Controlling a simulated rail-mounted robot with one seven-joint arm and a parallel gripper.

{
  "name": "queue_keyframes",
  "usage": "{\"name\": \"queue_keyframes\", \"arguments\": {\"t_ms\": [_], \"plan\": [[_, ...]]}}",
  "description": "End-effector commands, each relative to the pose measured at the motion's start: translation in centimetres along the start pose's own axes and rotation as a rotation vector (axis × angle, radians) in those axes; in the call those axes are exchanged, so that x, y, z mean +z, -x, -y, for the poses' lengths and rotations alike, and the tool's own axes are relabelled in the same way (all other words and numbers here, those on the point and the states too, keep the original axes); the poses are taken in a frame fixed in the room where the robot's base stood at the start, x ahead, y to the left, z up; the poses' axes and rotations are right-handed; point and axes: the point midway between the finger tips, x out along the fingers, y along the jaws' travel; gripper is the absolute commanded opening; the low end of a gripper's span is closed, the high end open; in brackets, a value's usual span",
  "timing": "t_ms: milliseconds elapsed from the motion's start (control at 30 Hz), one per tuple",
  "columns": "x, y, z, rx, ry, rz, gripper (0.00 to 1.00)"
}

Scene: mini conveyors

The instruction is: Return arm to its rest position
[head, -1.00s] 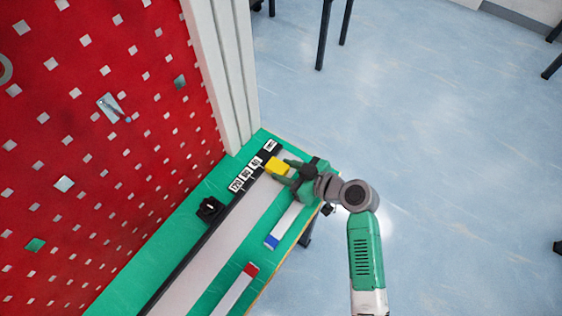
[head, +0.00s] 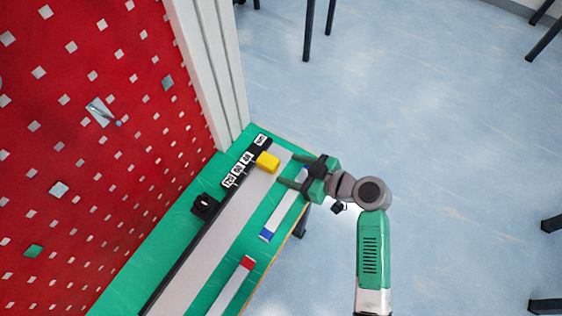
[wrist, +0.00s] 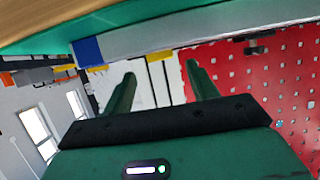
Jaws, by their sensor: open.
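My gripper (head: 288,169) is open and empty at the far end of the green table (head: 192,246), to the right of the yellow block (head: 268,162). The block lies on the grey conveyor belt (head: 215,241) near its far end, apart from the fingers. My arm reaches in from the lower right. In the wrist view, the two green fingers of my gripper (wrist: 158,80) are spread with nothing between them.
A black box (head: 205,207) stands left of the belt, and numbered labels (head: 238,169) line its far left edge. Two narrow strips, one blue-ended (head: 266,234) and one red-ended (head: 247,263), lie on the right. A red perforated wall (head: 110,160) bounds the left. Open floor lies right.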

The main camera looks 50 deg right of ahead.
Motion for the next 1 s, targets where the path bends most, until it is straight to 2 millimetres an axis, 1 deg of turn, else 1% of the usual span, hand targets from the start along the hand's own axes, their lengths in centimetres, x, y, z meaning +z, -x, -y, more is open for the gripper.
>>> {"name": "queue_keyframes", "arguments": {"t_ms": [33,100,200,867,933,967,1000], "plan": [[-0.2,0.9,0.0,0.001,-0.001,-0.001,0.58],[-0.1,1.8,0.0,0.000,-0.001,0.000,0.58],[-0.1,2.5,0.0,0.001,0.001,0.000,0.58],[0.0,2.6,0.0,-0.001,0.001,0.000,0.58],[-1.7,1.9,0.2,0.005,0.024,0.010,0.58],[-2.9,1.4,0.3,0.011,0.039,0.015,0.58],[-4.9,0.7,0.5,0.024,0.063,0.021,0.58]]}}
